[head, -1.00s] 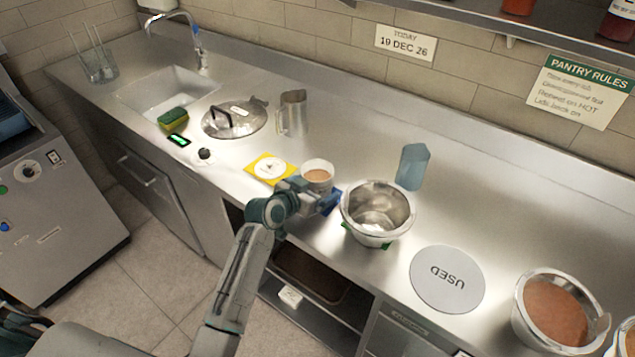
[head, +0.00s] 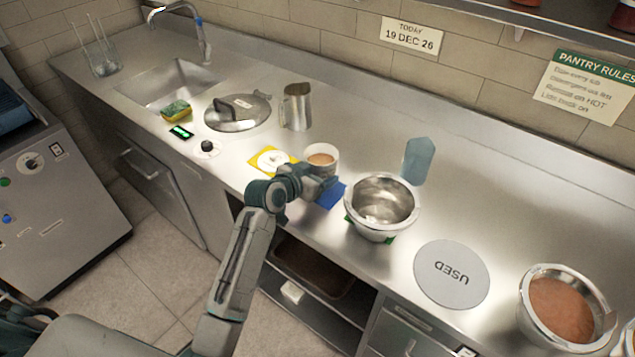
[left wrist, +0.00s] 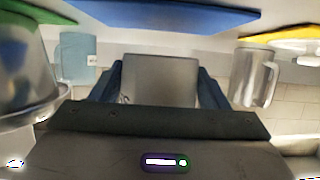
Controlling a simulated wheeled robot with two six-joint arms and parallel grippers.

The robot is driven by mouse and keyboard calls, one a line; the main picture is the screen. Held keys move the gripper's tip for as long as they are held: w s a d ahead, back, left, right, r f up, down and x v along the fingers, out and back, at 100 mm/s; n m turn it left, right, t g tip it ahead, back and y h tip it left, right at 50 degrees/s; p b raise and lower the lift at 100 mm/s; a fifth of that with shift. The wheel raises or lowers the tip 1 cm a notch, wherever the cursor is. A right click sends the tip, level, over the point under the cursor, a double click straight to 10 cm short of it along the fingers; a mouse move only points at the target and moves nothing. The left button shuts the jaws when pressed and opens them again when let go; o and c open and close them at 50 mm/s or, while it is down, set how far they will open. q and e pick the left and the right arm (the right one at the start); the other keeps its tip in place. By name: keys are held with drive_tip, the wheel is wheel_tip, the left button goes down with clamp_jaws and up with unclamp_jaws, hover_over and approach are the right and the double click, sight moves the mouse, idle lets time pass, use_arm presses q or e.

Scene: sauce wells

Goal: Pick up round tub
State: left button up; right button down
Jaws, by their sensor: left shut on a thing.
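The round tub (head: 321,168) is a small pale tub with brown sauce in it, in the middle of the head view. My left gripper (head: 318,185) is shut on it from the front side. The tub is upright and held above the blue mat (head: 331,195). In the left wrist view the tub (left wrist: 160,80) is a grey shape between the two fingers (left wrist: 160,92), with a gap between it and the blue mat (left wrist: 190,15). My right gripper is not in view.
A steel bowl (head: 382,232) stands right of the tub on a green mat. A yellow mat (head: 259,168) lies to its left. A steel jug (head: 297,107), a blue cup (head: 416,160) and a lid (head: 238,120) stand behind. A grey USED disc (head: 450,290) lies right.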

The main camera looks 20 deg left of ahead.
use_arm(q)
drive_tip(key=s+a+r+b, duration=0.1)
drive_tip(key=s+a+b, duration=0.1)
drive_tip(key=s, duration=0.5)
drive_tip(key=s+a+r+b, duration=0.1)
drive_tip(key=s+a, duration=0.1)
drive_tip(key=s, duration=0.6)
drive_tip(key=shift+s+a+b, duration=0.2)
drive_tip(key=shift+s+b, duration=0.05)
drive_tip(key=shift+b, duration=0.15)
drive_tip(key=shift+w, duration=0.1)
